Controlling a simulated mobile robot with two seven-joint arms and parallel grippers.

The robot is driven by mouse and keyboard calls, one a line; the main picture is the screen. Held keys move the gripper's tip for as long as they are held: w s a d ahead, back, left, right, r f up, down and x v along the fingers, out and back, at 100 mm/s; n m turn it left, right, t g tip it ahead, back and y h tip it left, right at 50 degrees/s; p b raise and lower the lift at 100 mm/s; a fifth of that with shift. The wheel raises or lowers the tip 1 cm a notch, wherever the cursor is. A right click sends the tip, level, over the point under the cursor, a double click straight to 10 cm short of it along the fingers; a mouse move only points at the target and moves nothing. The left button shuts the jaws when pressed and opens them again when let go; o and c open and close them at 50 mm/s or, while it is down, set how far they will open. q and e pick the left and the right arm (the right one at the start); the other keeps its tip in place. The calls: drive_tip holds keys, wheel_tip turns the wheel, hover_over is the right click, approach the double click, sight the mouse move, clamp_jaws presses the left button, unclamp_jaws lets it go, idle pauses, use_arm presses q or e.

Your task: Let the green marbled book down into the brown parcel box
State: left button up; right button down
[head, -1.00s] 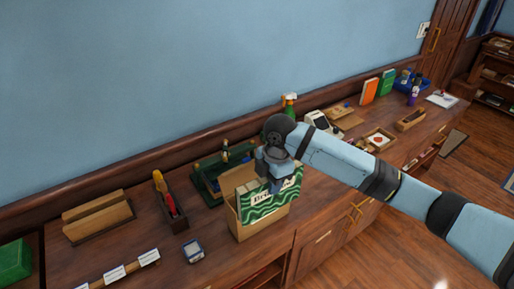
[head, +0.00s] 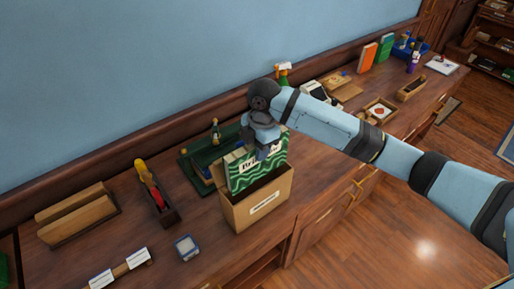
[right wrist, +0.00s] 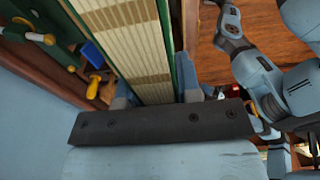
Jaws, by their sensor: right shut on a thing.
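The green marbled book (head: 245,178), with wavy white lines and a pale title label, hangs upright from my right gripper (head: 268,153). My right gripper is shut on its upper part. The brown parcel box (head: 262,211) stands open on the counter with a pale label on its front. The book is behind the box's front wall, over the opening, and its lower edge seems to be just inside; the exact depth is hard to tell. In the right wrist view the book's page block (right wrist: 130,45) lies between the two fingers (right wrist: 155,97). My left gripper does not show.
A green tool carrier (head: 192,172) stands close behind the box. A dark tray with a yellow-handled tool (head: 150,186), a wooden holder (head: 78,215) and a small blue-and-white box (head: 187,247) are to the left. Bare counter lies right of the box.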

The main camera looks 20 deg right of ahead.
sight(257, 171)
wheel_tip(257, 171, down, 3)
drive_tip(key=shift+f, duration=0.1)
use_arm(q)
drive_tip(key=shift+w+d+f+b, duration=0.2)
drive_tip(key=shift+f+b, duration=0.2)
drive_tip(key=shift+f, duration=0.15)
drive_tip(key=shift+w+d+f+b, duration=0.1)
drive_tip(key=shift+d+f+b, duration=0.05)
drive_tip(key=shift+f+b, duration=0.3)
use_arm(e)
drive_tip(key=shift+w+f, duration=0.1)
drive_tip(key=shift+f, duration=3.2)
drive_tip(key=c, duration=0.7)
unclamp_jaws()
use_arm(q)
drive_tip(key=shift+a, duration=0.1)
use_arm(e)
drive_tip(key=o, duration=0.4)
